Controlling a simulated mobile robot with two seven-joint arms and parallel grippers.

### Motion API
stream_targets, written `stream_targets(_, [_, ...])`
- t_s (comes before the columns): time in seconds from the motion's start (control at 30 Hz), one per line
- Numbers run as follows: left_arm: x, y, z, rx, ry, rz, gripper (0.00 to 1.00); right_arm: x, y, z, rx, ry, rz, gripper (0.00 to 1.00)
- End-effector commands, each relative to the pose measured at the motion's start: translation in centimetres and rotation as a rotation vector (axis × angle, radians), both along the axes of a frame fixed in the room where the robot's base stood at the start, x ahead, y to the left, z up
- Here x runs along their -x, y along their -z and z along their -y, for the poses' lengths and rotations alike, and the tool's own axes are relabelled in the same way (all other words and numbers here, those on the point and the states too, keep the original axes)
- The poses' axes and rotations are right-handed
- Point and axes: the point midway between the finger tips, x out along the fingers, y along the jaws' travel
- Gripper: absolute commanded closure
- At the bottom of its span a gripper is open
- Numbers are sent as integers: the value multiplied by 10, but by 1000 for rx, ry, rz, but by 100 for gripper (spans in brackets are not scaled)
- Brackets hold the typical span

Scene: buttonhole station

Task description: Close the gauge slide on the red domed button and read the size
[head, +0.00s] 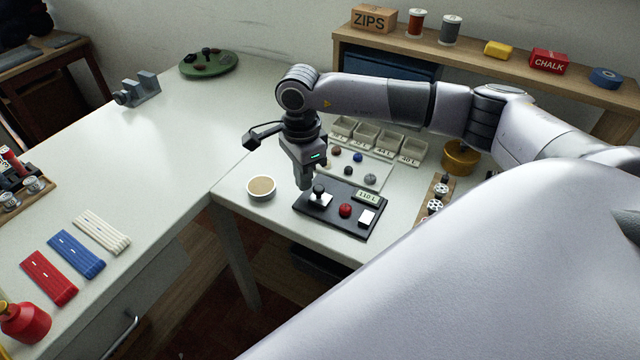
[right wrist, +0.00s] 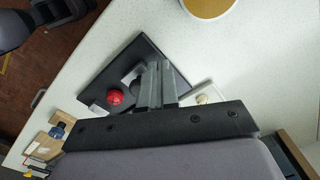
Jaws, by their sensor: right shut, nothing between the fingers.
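The gauge is a dark plate (head: 338,226) on the right-hand table. Its white slide (head: 319,201) with a black knob (head: 319,190) stands left of the red domed button (head: 345,210), apart from it. A white block (head: 367,218) stands right of the button. A small display (head: 367,196) seems to read "110 L", too small to be sure. My right gripper (head: 305,187) is shut and empty, pointing down beside the knob; contact cannot be told. In the right wrist view its fingers (right wrist: 155,85) partly hide the slide, beside the red button (right wrist: 115,97). My left gripper is not in view.
A cream bowl (head: 261,189) stands left of the gauge. A pale mat (head: 340,170) with several buttons and labelled bins (head: 365,137) lie behind. A wooden holder (head: 434,205) and a brass-coloured pot (head: 460,157) stand to the right. The left table's middle is clear.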

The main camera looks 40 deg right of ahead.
Motion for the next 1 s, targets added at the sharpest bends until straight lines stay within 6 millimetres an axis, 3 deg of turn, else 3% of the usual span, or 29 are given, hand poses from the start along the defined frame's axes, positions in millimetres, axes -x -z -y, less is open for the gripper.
stream_targets(0.67, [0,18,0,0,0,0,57,0,22,0,0,0,-1,100])
stream_targets(1.0, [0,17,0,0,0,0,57,1,21,0,0,0,-1,100])
